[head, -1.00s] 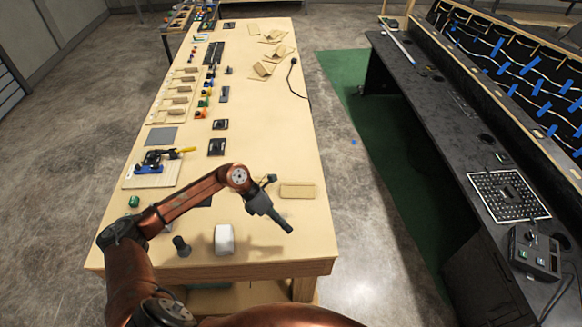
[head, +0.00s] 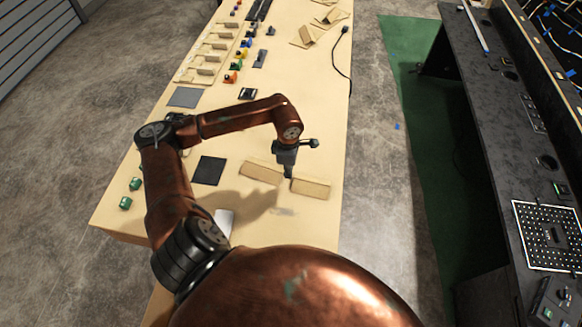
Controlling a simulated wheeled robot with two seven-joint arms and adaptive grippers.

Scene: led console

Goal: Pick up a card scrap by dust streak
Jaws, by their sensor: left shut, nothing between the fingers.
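Two tan card scraps lie flat on the wooden table (head: 222,114): the left scrap (head: 259,173) and the right scrap (head: 311,188). A faint grey dust streak (head: 283,211) is on the table just below them in the picture. My left gripper (head: 289,174) points down at the gap between the two scraps, its fingers shut with nothing in them. I cannot tell whether the fingertips touch the table. My right gripper is out of view.
A black square plate (head: 209,170) lies left of the scraps, and a white block (head: 224,220) is partly behind my arm. Green blocks (head: 125,202) sit at the left edge. A black cable (head: 340,65) lies further back. The table's right edge is close to the right scrap.

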